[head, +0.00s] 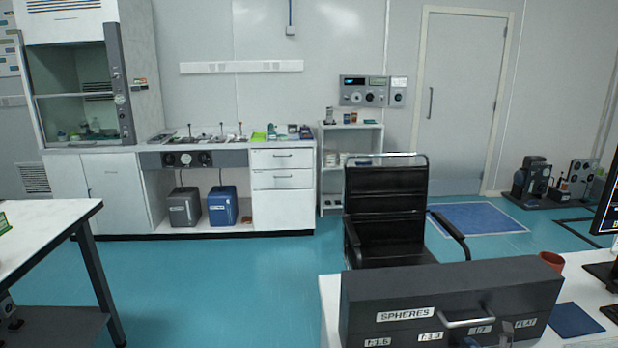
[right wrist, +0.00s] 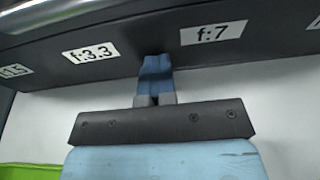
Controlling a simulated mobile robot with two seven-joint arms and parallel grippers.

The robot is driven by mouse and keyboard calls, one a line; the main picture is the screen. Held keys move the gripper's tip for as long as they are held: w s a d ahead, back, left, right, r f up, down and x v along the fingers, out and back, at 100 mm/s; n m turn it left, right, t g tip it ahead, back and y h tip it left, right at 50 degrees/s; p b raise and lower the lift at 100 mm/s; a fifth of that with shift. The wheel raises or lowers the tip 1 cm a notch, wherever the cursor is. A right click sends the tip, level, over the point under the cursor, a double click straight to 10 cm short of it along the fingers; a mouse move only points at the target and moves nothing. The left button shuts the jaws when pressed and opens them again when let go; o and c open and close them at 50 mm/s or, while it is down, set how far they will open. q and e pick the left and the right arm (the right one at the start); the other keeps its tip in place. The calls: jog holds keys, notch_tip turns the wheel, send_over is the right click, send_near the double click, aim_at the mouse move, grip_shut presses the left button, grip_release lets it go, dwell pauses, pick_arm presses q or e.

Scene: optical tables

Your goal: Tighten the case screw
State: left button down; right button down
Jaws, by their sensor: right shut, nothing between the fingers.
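A long dark case (head: 400,290) labelled SPHERES lies on the white table at the lower right of the head view. It has a metal handle (head: 468,322) and white labels along its front. My right gripper (head: 502,332) is in front of the case, right of centre. In the right wrist view its blue fingers (right wrist: 155,68) are shut and empty. Their tips overlap the lower edge of the dark case face (right wrist: 130,65), between the f:3.3 and f:7 labels; I cannot tell whether they touch. I cannot make out a case screw. My left gripper is not in view.
A blue mat (head: 576,320), a red-brown cup (head: 551,260) and a monitor (head: 608,200) are right of the case. A black chair (head: 388,200) stands behind it. Another white table (head: 40,225) is at the left, with open floor between.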

jog(key=shift+w+a+r+p, duration=0.15)
jog(key=shift+a+r+p, duration=0.35)
jog(key=shift+p, duration=0.3)
jog(key=shift+a+f+p, duration=0.1)
jog(key=shift+a+p, duration=0.3)
jog(key=shift+a+f+p, duration=0.1)
jog(key=shift+a+p, duration=0.2)
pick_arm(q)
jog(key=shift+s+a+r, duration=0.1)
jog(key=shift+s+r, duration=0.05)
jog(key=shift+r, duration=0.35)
pick_arm(e)
jog(key=shift+a, duration=0.15)
jog(key=shift+f, duration=0.15)
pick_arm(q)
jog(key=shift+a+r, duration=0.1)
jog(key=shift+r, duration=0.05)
